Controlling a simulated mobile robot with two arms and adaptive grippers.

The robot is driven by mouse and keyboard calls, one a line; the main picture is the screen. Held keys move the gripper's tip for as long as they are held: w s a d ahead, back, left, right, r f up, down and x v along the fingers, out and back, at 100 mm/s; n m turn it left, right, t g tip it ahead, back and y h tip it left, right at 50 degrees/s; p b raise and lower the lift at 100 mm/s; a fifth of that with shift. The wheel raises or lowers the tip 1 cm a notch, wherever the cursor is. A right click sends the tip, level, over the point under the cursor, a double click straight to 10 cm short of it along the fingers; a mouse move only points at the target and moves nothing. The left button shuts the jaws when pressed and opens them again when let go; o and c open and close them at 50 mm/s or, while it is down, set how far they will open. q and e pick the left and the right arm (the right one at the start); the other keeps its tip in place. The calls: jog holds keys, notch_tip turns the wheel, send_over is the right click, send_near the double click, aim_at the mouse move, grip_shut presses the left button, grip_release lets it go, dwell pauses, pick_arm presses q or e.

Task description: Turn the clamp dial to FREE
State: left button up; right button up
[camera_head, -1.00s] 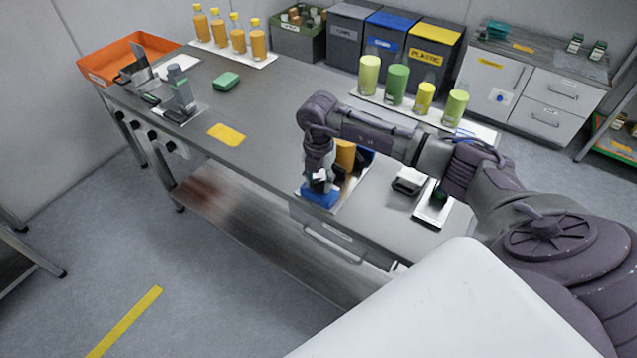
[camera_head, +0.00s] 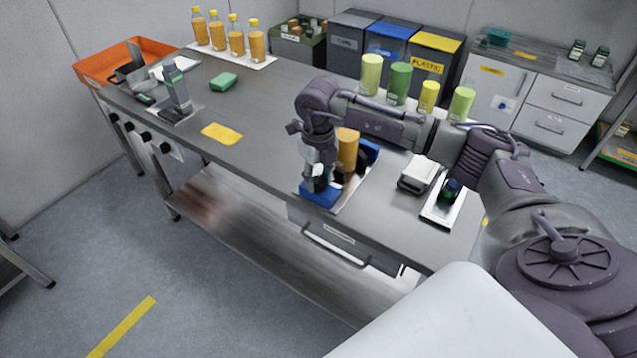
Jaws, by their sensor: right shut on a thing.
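My right gripper (camera_head: 320,182) points down at the blue base of the piston filler (camera_head: 318,197), near the front edge of the bench. It is shut on a small part there, in the place of the clamp dial. The gripper covers this part, so its marking and the way it points cannot be read. The filler's orange cylinder (camera_head: 347,150) stands just behind the gripper. My left gripper is not in view.
The steel bench (camera_head: 255,165) has free room left of the filler, around a yellow patch (camera_head: 222,133). A white-topped device (camera_head: 419,172) and a tray with a dark knob (camera_head: 450,190) lie to the right.

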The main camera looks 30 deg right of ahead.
aim_at(318, 180)
jog(key=shift+n+b, duration=1.15)
jog(key=shift+n, duration=1.05)
jog(key=o, duration=1.1)
jog(key=shift+o, duration=0.2)
jog(key=shift+r, duration=0.3)
notch_tip(318, 180, up, 12)
jog(key=shift+f, duration=0.25)
